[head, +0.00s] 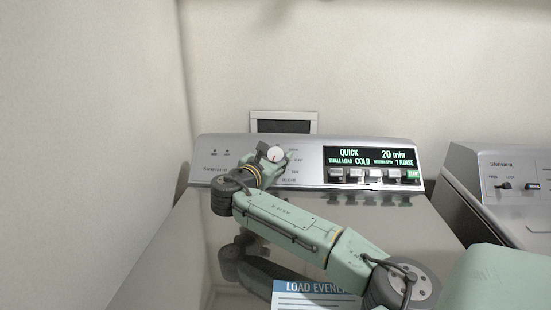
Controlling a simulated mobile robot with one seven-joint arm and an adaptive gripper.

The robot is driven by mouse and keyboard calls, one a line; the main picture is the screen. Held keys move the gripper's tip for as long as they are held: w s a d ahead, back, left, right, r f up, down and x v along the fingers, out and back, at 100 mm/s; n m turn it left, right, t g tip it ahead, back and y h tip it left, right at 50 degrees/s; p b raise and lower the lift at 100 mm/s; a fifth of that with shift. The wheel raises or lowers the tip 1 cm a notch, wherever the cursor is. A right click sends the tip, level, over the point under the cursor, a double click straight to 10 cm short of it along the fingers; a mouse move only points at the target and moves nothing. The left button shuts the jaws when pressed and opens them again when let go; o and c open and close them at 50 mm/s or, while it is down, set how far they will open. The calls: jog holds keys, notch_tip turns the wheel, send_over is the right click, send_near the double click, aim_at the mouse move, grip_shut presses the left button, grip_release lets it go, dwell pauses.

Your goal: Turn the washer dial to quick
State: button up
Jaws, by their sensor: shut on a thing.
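The washer (350,211) has a grey control panel along its back edge. The round dial (275,154) with a white face is on the left-centre of the panel. My gripper (273,159) is at the dial and shut on it; my fingers are small and partly hidden by the wrist. The lit display (372,158) to the right reads QUICK, 20 min, SMALL LOAD, COLD, MEDIUM SPIN, 1 RINSE. The labels beside the dial are too small to read surely.
A row of silver switches (373,175) and a green start button (412,175) sit under the display. A second machine (505,182) stands at the right. A LOAD EVENLY label (300,289) lies on the lid. A wall is close on the left.

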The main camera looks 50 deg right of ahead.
aim_at(273, 158)
dwell(0.5)
jog(key=o, duration=1.2)
jog(key=shift+c, duration=0.2)
jog(key=shift+a, duration=0.1)
jog(key=v, duration=0.7)
jog(key=shift+a, duration=0.1)
